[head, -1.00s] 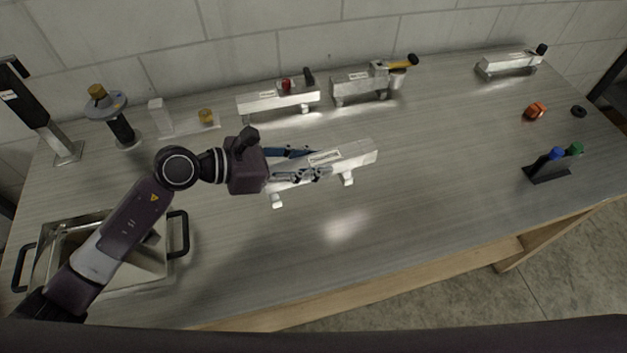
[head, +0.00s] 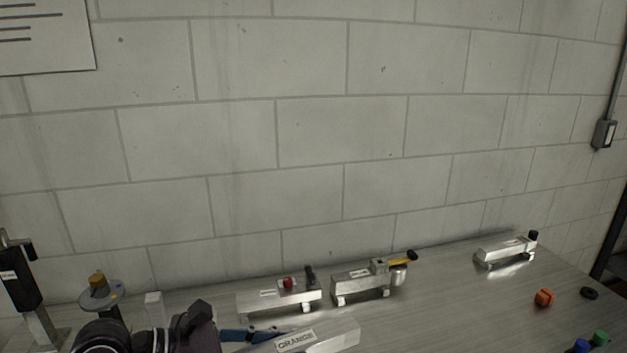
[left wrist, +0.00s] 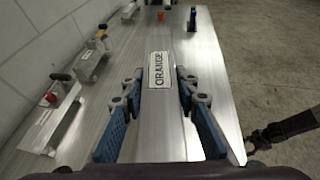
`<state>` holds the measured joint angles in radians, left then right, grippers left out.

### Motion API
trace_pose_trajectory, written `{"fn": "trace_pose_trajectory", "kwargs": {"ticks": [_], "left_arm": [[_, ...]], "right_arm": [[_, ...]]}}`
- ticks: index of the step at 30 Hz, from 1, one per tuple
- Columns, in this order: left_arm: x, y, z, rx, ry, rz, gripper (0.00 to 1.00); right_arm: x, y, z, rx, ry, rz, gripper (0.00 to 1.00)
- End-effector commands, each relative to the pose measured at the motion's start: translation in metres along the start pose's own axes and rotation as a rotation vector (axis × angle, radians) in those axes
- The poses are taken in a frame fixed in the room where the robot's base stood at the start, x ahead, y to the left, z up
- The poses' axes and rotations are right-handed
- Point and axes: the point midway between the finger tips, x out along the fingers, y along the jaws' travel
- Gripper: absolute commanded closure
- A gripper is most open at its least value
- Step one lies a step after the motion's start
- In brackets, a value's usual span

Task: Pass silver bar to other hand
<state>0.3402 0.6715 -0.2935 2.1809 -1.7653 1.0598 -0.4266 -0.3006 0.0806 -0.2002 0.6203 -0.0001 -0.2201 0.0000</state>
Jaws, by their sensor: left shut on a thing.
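The silver bar (head: 345,335), a long metal piece with a white ORANGE label, shows at the bottom edge of the head view. In the left wrist view the bar (left wrist: 158,125) runs away from the camera between the blue-padded fingers of my left gripper (left wrist: 155,95). That gripper is shut on it, one finger on each side.
The bench between is clear.

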Motion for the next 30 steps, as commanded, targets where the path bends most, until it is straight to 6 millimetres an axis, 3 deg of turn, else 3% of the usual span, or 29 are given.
{"fn": "trace_pose_trajectory", "kwargs": {"ticks": [6, 15, 21, 30], "left_arm": [[-0.048, 0.004, -0.039, -0.037, 0.002, 0.077, 1.00], [-0.104, 0.001, -0.080, -0.068, 0.000, 0.155, 1.00], [-0.124, -0.002, -0.093, -0.075, -0.001, 0.180, 1.00], [-0.129, -0.003, -0.095, -0.073, -0.004, 0.182, 1.00]], "right_arm": [[0.000, 0.001, 0.000, 0.000, 0.000, 0.001, 0.52], [0.000, 0.001, 0.000, 0.000, 0.000, 0.001, 0.52], [0.000, 0.001, 0.000, 0.000, 0.000, 0.001, 0.52], [0.000, 0.001, 0.000, 0.000, 0.000, 0.001, 0.52]]}}
